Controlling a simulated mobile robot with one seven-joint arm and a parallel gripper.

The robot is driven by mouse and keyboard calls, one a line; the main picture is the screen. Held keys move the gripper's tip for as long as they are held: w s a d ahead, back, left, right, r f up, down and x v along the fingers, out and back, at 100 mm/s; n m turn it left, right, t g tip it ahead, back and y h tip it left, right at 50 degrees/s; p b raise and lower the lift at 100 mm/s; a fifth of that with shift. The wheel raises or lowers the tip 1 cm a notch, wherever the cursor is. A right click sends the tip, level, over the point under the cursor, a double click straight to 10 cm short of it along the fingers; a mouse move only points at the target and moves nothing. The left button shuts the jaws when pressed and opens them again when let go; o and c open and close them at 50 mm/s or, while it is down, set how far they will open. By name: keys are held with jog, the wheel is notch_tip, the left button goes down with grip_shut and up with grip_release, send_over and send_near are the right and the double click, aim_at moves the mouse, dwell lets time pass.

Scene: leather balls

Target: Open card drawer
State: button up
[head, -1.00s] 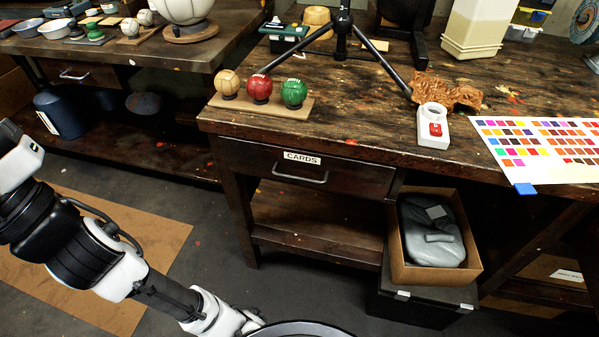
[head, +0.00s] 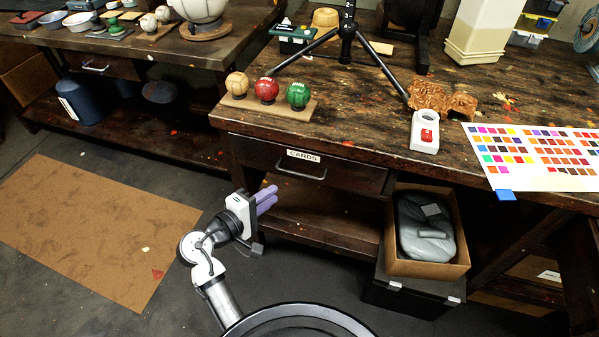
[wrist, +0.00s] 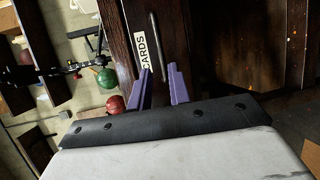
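The card drawer (head: 335,174) is a dark wooden front under the workbench top, with a white CARDS label (head: 303,156) and a metal bar handle (head: 301,172). It looks shut. My gripper (head: 268,200) is in front of and below the drawer's left part, apart from the handle. Its two purple fingers are spread with a gap and nothing between them. In the wrist view the gripper (wrist: 162,88) points toward the drawer; the handle (wrist: 158,48) stands out ahead of the fingertips, and the left finger overlaps the end of the label (wrist: 149,55).
A wooden stand (head: 262,108) with tan, red and green balls sits on the bench above the drawer. A cardboard box (head: 398,267) with a grey bag stands below right. A lower shelf (head: 325,222) lies under the drawer. Open floor lies to the left.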

aim_at(299, 175)
jog(key=p+x, duration=0.2)
jog(key=x, duration=1)
jog(key=shift+w+d, duration=0.1)
jog(key=shift+w, duration=0.05)
grip_shut()
